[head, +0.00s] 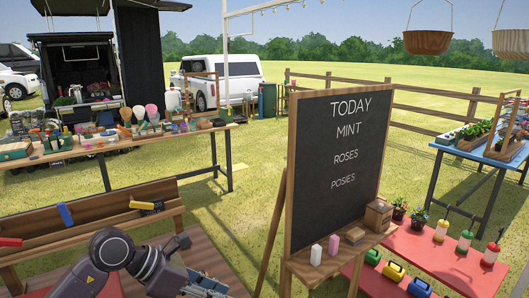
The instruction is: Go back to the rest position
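My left arm comes in at the bottom left of the head view. Its gripper (208,284) is at the bottom edge, in front of the wooden decking and left of the chalkboard stand. The fingers are partly cut off and small, so I cannot tell if they are open or shut. I see nothing clearly held in it. My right gripper is out of view.
A chalkboard (336,160) stands at centre right, its ledge (325,266) holding a white and a pink bottle. A wooden trough (90,222) is behind my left arm. Red shelves (450,255) with pots and bottles stand right. Grass lies between the tables.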

